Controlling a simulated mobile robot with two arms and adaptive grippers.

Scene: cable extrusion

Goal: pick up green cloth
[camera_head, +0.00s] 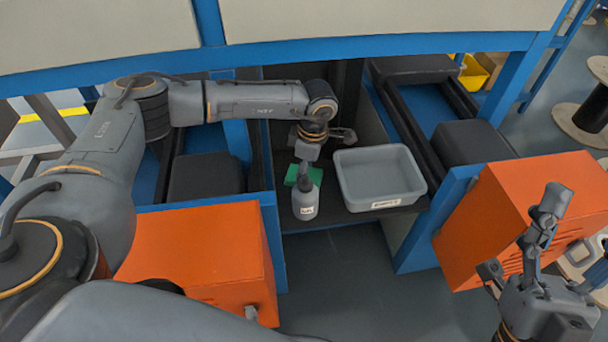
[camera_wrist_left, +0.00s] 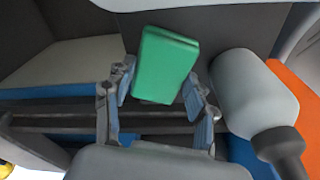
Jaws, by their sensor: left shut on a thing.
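The green cloth (camera_head: 316,176) is a small green block-like piece on the dark shelf, partly hidden by the bottle and my gripper in the head view. In the left wrist view the cloth (camera_wrist_left: 165,65) stands between the two fingertips. My left gripper (camera_wrist_left: 165,85) is shut on it; in the head view the gripper (camera_head: 304,172) reaches down behind the bottle, its fingertips mostly hidden. Whether the cloth still touches the shelf I cannot tell. My right gripper (camera_head: 520,235) is at the lower right, its fingers apart and empty, away from the shelf.
A grey bottle (camera_head: 305,203) with a dark top stands just in front of the cloth and close to my left gripper; it also shows in the wrist view (camera_wrist_left: 250,92). A grey bin (camera_head: 400,196) is to the right. Orange boxes (camera_head: 200,250) flank the open floor.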

